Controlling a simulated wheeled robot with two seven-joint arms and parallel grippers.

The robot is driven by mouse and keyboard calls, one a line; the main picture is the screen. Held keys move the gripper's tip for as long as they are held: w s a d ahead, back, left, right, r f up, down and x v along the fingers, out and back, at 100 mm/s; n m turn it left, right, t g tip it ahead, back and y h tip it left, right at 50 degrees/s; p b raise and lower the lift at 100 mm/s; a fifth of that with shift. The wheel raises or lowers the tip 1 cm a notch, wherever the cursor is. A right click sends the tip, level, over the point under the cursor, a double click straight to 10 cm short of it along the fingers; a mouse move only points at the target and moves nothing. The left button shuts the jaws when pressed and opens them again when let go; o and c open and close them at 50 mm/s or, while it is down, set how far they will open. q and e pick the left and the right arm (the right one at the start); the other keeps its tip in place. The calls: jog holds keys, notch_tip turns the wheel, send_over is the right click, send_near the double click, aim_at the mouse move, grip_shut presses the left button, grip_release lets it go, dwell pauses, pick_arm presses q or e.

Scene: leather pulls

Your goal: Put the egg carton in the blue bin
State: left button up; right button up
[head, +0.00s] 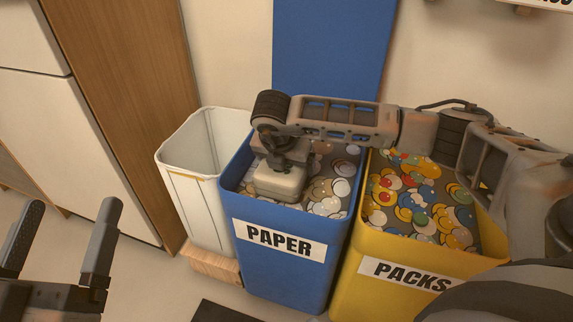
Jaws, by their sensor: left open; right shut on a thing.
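The blue bin (285,262) stands in the middle of the head view, with a white label reading PAPER on its front. A pale grey-beige egg carton (279,184) is inside the bin's opening, at its left part, below my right gripper (283,165). My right gripper is shut on the carton from above; its fingertips are largely hidden by the wrist. I cannot tell whether the carton touches the contents below. My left gripper (60,240) is open and empty at the lower left, apart from the bins.
A yellow bin (345,297) labelled PACKS stands right of the blue bin. An empty-looking white bin (190,205) stands left of it on a wooden base. A wooden panel (120,95) and white cabinet fronts (50,140) are further left. A blue panel (330,45) rises behind.

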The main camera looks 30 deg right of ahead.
jog(key=o, duration=0.7)
jog(key=shift+s+a+r, duration=0.1)
jog(key=shift+r, duration=0.25)
jog(key=p+v, duration=0.3)
jog(key=v, duration=0.4)
jog(key=p+v, duration=0.1)
jog(key=v, duration=0.2)
jog(key=shift+a+r+p, duration=0.1)
jog(key=shift+r+p, duration=0.2)
pick_arm(q)
notch_tip(320, 180, down, 6)
jog(key=s+n+g+y, duration=0.2)
jog(key=n+g, duration=0.1)
jog(key=g, duration=0.1)
jog(key=shift+s+d, duration=0.2)
jog(key=shift+d, duration=0.15)
pick_arm(e)
jog(key=shift+s+a+r, duration=0.1)
jog(key=shift+s+r, duration=0.05)
jog(key=shift+r, duration=0.15)
